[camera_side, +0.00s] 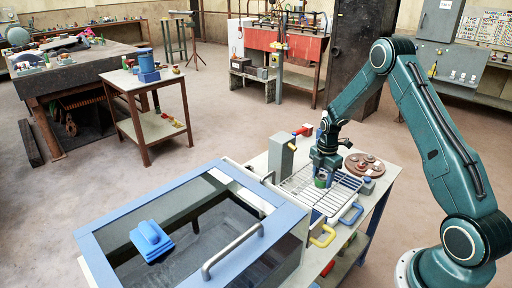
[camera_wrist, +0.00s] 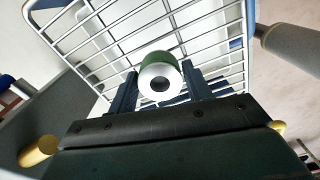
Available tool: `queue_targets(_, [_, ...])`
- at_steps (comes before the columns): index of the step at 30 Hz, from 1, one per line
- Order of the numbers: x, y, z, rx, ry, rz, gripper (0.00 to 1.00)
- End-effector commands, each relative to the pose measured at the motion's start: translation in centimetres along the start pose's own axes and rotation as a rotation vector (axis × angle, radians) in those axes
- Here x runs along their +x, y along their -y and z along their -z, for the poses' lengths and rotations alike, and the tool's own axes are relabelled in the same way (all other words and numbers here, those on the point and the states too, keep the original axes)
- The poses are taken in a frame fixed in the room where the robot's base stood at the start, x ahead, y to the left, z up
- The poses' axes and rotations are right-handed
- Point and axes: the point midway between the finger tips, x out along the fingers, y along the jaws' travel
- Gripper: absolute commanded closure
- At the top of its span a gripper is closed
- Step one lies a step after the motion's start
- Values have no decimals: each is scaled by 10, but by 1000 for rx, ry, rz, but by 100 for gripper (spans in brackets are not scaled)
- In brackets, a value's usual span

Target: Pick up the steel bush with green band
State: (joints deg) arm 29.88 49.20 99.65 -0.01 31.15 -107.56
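The steel bush with green band (camera_wrist: 160,77) is a short cylinder with a bright steel ring face, a dark hole and a green outer band. In the wrist view it sits between the two fingers of my gripper (camera_wrist: 159,72), with little or no gap on either side. I cannot tell whether the fingers press on it. In the side view the bush (camera_side: 320,182) shows as a small green spot right under my gripper (camera_side: 323,175), at the white wire rack (camera_side: 299,187). The fingers partly hide it there.
A brown round tray with several small parts (camera_side: 365,165) is right of the rack. A grey post (camera_side: 281,157) stands behind it on the left. A blue-framed glass-topped tank (camera_side: 200,232) with a blue block (camera_side: 151,240) is at the front left. Blue and yellow handles (camera_side: 322,237) stick out in front.

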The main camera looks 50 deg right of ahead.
Motion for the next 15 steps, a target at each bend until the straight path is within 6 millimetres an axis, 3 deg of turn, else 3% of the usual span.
queue_targets(1, [0,0,0,0,0,0,60])
queue_targets(5, [0,0,0,0,0,0,86])
queue_targets(6, [-1,0,0,0,0,-1,88])
queue_targets(15, [-2,0,0,0,0,-2,88])
